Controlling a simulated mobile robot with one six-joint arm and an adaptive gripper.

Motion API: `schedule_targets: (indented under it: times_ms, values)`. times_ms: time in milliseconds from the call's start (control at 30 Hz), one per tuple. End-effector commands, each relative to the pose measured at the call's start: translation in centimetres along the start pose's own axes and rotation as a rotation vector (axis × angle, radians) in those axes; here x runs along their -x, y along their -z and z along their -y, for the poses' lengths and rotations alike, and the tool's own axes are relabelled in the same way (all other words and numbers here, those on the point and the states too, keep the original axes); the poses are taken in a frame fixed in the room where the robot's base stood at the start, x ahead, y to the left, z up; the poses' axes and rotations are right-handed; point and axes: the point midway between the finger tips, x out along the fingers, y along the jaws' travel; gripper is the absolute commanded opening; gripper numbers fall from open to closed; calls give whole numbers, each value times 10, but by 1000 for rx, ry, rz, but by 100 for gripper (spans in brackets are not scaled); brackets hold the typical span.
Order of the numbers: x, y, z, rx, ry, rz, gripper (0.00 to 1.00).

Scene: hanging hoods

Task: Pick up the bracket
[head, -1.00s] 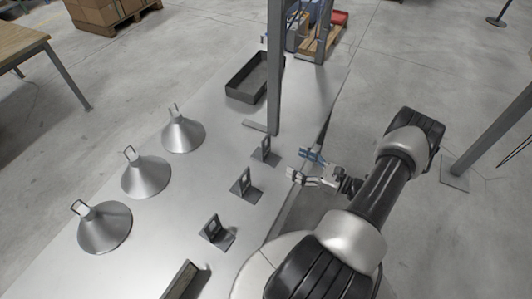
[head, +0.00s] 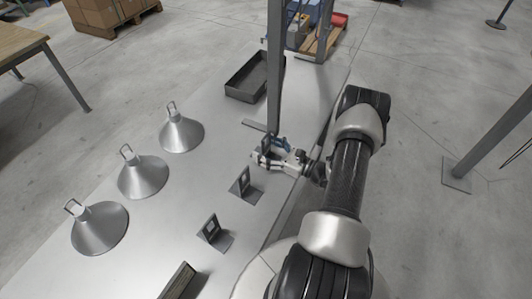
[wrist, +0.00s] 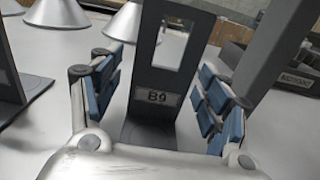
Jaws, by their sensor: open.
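A grey metal bracket with a rectangular window and a label reading B9 stands upright in the wrist view (wrist: 154,72). My gripper (wrist: 160,92) is open, with its blue-padded fingers on either side of the bracket and gaps to it on both sides. In the head view my gripper (head: 268,152) is at the farthest bracket of the row, which it mostly hides. Two more brackets stand nearer, one in the middle (head: 242,184) and one in front (head: 212,230). The bracket's foot is partly hidden by my gripper's body.
Metal hoods with handles stand in a row on the left of the table (head: 140,176). A dark tray (head: 236,92) lies toward the far end. A grey post (head: 275,70) rises close behind my gripper. A dark slotted holder (head: 178,282) is at the near edge.

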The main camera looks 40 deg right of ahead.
Motion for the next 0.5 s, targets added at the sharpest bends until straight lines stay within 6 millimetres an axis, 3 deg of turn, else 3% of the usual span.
schedule_targets:
  times_ms: [167,500]
  values:
    - [0,0,0,0,0,0,70]
    - [0,0,0,0,0,0,48]
